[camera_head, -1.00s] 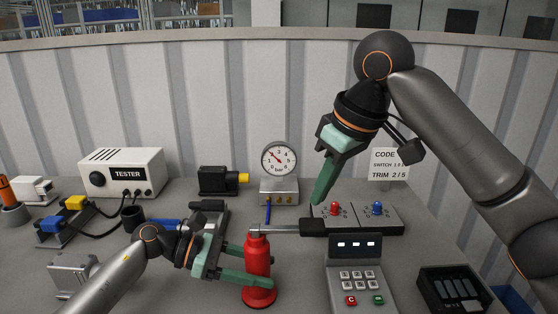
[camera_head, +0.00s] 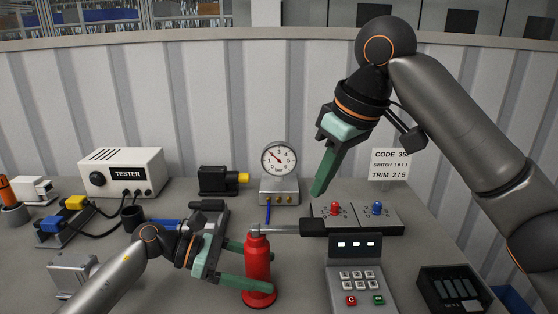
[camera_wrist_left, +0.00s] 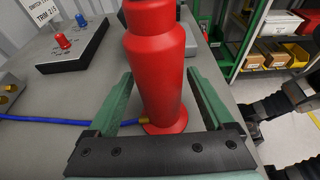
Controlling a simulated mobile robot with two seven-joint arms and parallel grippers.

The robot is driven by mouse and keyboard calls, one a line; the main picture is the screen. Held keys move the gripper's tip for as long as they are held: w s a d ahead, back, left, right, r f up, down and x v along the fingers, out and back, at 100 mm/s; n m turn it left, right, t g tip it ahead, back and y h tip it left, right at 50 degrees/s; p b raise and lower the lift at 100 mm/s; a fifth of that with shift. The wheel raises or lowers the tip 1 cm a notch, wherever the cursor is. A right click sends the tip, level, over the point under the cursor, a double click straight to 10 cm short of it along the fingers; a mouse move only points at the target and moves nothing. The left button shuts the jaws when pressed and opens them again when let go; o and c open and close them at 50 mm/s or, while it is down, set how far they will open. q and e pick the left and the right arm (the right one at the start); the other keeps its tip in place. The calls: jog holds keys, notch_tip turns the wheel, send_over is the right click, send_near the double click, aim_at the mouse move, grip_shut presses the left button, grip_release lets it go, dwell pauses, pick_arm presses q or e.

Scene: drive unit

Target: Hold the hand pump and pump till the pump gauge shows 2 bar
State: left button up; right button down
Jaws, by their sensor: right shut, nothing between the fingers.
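The red hand pump (camera_head: 257,268) stands upright on the table, its dark-gripped lever (camera_head: 300,227) pointing right. My left gripper (camera_head: 243,266) is open, with one green finger on each side of the pump's body. In the left wrist view the pump (camera_wrist_left: 156,75) stands between the two fingers, with a visible gap on the left side. The round pump gauge (camera_head: 279,159) stands behind on a grey block; its needle points to the upper left, too small to read surely. My right gripper (camera_head: 318,192) is shut and empty, above the lever's grip and apart from it.
A panel with a red and a blue switch (camera_head: 376,209) stands right of the lever, a keypad box (camera_head: 355,275) in front of it. A blue hose (camera_head: 268,212) runs near the pump. A tester (camera_head: 122,173) and connectors stand at left. A black tray (camera_head: 452,290) lies at right.

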pick_arm(q)
jog(key=shift+o, duration=0.5)
jog(key=shift+a, duration=0.1)
